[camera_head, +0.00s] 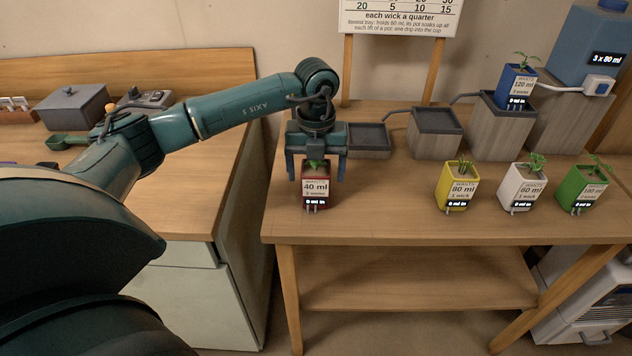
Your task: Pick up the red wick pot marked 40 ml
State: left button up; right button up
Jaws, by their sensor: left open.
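The red wick pot (316,194) stands upright on the wooden table at the left front. Its label reads 40 ml, with a small display below it, and a green plant shows at its top. My left gripper (315,173) points down over this pot, with one finger on each side of its upper part. The gripper is open, and the upper back of the pot and much of the plant are hidden by it. I cannot tell whether the fingers touch the pot. My right gripper is not in view.
A yellow 80 ml pot (457,190), a white 60 ml pot (522,188) and a green pot (582,189) stand to the right. A blue 120 ml pot (516,87) sits on a stepped block behind. A low tray (369,140) lies just behind the gripper.

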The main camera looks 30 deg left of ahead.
pick_arm(q)
jog(key=shift+w+f, duration=0.1)
jog(key=shift+f, duration=1.8)
jog(key=c, duration=1.2)
